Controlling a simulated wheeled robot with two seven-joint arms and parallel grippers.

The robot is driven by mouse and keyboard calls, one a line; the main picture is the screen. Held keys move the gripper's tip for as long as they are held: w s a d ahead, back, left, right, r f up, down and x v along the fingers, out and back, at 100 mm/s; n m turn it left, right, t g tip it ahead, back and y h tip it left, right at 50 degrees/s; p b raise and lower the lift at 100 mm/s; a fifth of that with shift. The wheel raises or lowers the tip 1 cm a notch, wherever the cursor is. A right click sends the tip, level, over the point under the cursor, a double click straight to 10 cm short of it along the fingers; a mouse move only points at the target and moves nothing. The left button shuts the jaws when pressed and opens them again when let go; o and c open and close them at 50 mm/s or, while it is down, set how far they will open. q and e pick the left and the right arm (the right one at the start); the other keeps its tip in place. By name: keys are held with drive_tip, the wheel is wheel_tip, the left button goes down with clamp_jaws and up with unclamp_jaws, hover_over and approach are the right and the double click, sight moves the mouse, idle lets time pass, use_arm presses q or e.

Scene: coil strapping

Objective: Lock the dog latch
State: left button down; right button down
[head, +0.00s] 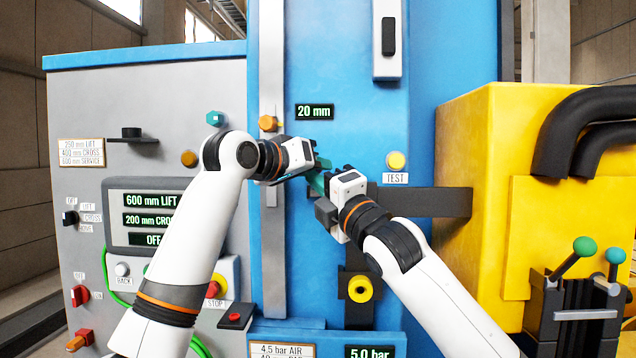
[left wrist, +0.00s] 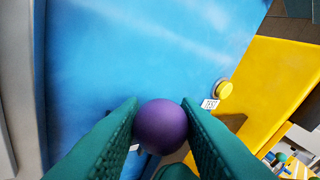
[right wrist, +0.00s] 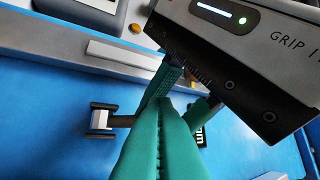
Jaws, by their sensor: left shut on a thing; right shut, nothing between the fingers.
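A purple ball knob (left wrist: 161,127) sits between the two teal fingers of my left gripper (left wrist: 161,103) in the left wrist view. The left gripper is shut on it. In the head view my left gripper (head: 314,167) is in front of the blue machine column, and the knob is hidden there by the grippers. My right gripper (head: 321,181) is right beside it, its fingers close to the left fingers. In the right wrist view its teal fingers (right wrist: 174,105) are together with nothing between them. The rest of the latch cannot be made out clearly.
A yellow TEST button (head: 396,160) and a dark horizontal bar (head: 430,202) are right of the grippers. A yellow ring (head: 360,288) is below. The grey control panel (head: 90,225) stands left, a yellow housing (head: 470,150) right. A 20 mm display (head: 315,112) is above.

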use_arm(q)
drive_tip(key=shift+d+f, duration=0.1)
drive_tip(key=shift+f, duration=0.15)
drive_tip(key=shift+s+d, duration=0.1)
drive_tip(key=shift+d, duration=0.15)
use_arm(e)
drive_tip(key=shift+w+d+r+m+h, duration=0.4)
drive_tip(key=shift+w+r+h, duration=0.1)
drive_tip(key=shift+w, duration=0.1)
use_arm(q)
drive_tip(key=c, duration=1.4)
unclamp_jaws()
drive_tip(key=shift+a, duration=0.1)
drive_tip(key=shift+o, duration=1.4)
drive_tip(key=shift+a, duration=0.25)
drive_tip(key=shift+d+r, duration=0.1)
drive_tip(key=shift+d, duration=0.2)
use_arm(e)
drive_tip(key=shift+s+a+f, duration=0.1)
drive_tip(key=shift+a, duration=0.1)
use_arm(q)
drive_tip(key=shift+a+r, duration=0.1)
drive_tip(key=shift+a, duration=0.25)
use_arm(e)
drive_tip(key=shift+a, duration=0.15)
